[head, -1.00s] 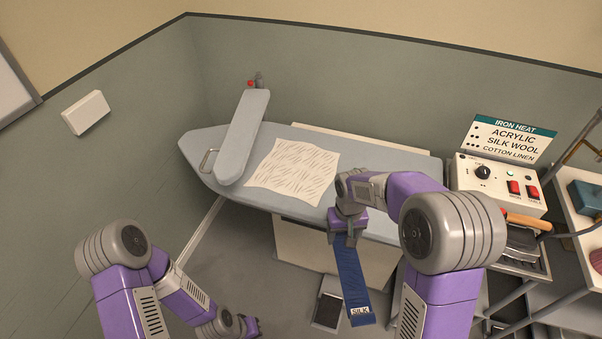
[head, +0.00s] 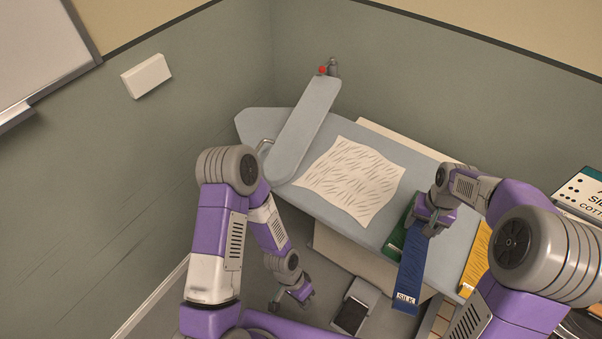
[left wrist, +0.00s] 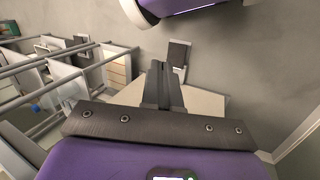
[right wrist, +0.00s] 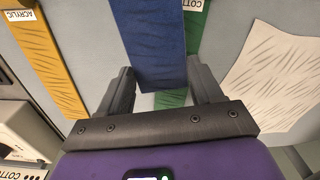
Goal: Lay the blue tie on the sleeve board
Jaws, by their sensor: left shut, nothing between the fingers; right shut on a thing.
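The blue tie (head: 410,277) hangs from my right gripper (head: 427,226) with its "SILK" label at the lower end. In the right wrist view the blue tie (right wrist: 150,42) passes between the fingers, and the gripper is shut on it. This gripper is over the front edge of the ironing table, right of the sleeve board. The sleeve board (head: 306,128) is a narrow grey padded board raised over the table's left part; nothing lies on it. My left gripper (head: 291,303) is low in front of the table, shut and empty; its fingers are together in the left wrist view (left wrist: 163,87).
A creased cream cloth (head: 352,182) lies on the ironing table (head: 449,240) between the sleeve board and my right gripper. A green tie (head: 397,236) and a yellow tie (head: 477,258) hang at its front edge. A pedal (head: 354,308) stands on the floor.

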